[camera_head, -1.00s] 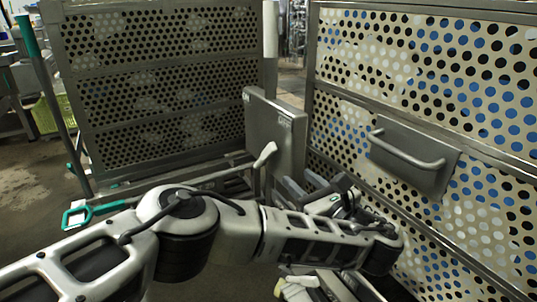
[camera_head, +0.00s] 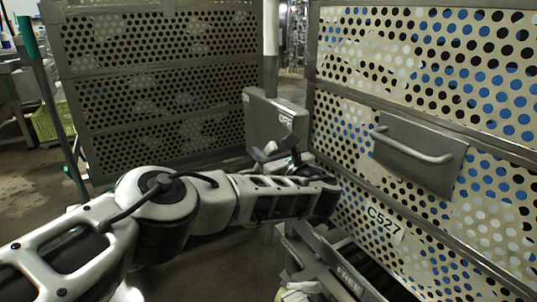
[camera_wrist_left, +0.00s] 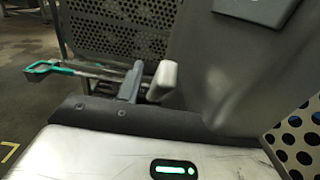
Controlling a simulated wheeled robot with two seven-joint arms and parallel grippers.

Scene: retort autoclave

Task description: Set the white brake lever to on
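The white brake lever (camera_head: 270,148) stands in front of the grey box with the OFF label (camera_head: 286,121). Only its pale tip shows in the head view; my wrist covers its lower part. My left gripper (camera_head: 280,158) is beside the lever, close to the box. In the left wrist view the white lever end (camera_wrist_left: 162,80) stands just right of a grey finger (camera_wrist_left: 130,82). I cannot tell whether the finger touches it. The second finger is not clear, so the opening cannot be judged.
A perforated cart panel with a bar handle (camera_head: 415,150) and a C527 label (camera_head: 384,222) stands close on the right. A perforated panel (camera_head: 160,85) stands behind. A grey part marked FREE (camera_head: 350,280) is below my arm. A green-handled bar (camera_wrist_left: 50,68) lies left of the gripper.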

